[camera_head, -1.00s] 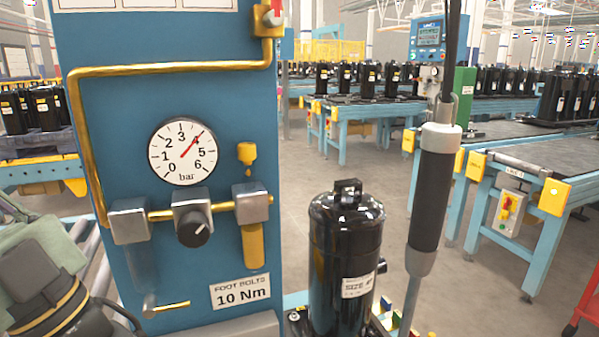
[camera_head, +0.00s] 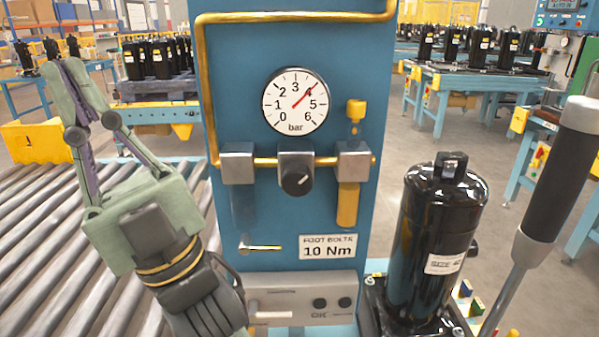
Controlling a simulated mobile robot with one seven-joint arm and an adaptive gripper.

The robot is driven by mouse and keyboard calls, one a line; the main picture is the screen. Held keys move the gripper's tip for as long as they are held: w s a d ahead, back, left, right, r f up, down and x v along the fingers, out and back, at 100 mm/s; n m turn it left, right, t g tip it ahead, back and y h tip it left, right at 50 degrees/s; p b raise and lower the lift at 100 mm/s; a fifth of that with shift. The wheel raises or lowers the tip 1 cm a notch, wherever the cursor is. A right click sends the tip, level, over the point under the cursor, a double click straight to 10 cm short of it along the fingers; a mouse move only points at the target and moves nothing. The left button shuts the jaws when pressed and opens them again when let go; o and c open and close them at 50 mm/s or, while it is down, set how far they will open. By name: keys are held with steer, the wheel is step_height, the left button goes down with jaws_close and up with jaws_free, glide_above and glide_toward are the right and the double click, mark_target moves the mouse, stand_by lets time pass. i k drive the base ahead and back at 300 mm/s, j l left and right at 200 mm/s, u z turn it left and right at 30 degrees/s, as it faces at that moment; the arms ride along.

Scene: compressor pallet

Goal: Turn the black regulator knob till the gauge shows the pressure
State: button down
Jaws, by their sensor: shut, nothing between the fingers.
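The black regulator knob (camera_head: 296,180) is on the front of a grey regulator block in the middle of a brass pipe on the blue panel. It has a white mark on its face. Above it, the round white gauge (camera_head: 295,101) reads in bar from 0 to 6, and its red needle points up and right at about 4. My gripper (camera_head: 62,64) is at the left, over the rollers, with its fingers pointing up and their tips together. It is empty and well apart from the knob and the panel.
A black compressor (camera_head: 434,240) stands right of the panel, beside a hanging tool with a dark grip (camera_head: 562,175). A roller conveyor (camera_head: 60,240) runs at the left. A small lever (camera_head: 262,247) and a control box (camera_head: 300,298) are low on the panel.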

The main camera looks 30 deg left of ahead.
mark_target(297, 178)
steer(key=k+z, duration=0.25)
steer(key=k, duration=0.2)
steer(key=k+l+z, duration=0.25)
steer(key=k, duration=0.15)
steer(key=k+j, duration=0.05)
